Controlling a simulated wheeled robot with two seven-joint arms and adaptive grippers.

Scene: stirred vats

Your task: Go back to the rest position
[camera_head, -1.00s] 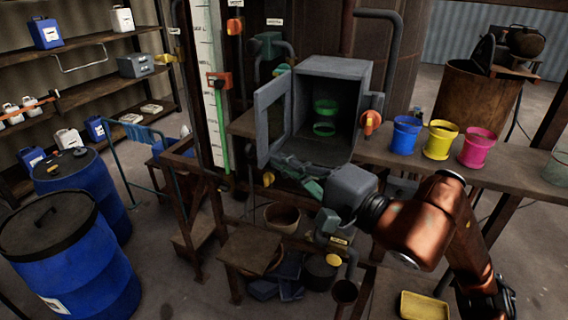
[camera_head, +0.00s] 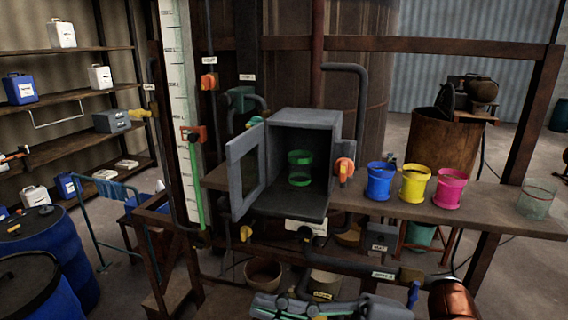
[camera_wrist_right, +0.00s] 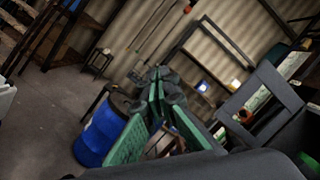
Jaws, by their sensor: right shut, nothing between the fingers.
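My right gripper (camera_head: 266,304) is low at the bottom edge of the head view, its arm coming in from the lower right. It points left, below and in front of the grey box, apart from it and empty. In the right wrist view, its green-padded fingers (camera_wrist_right: 157,82) come together at the tips. The grey box (camera_head: 335,140) stands on the bench with its door (camera_head: 247,172) swung open to the left. A clear green-rimmed vessel (camera_head: 299,158) stands inside it. My left gripper is not in view.
Blue (camera_head: 380,182), yellow (camera_head: 415,184) and pink (camera_head: 450,188) cups and a clear beaker (camera_head: 537,199) stand on the bench (camera_head: 490,212). Pipes and valves run below the box. Blue drums (camera_head: 58,255) stand at left; shelves (camera_head: 80,110) line the left wall.

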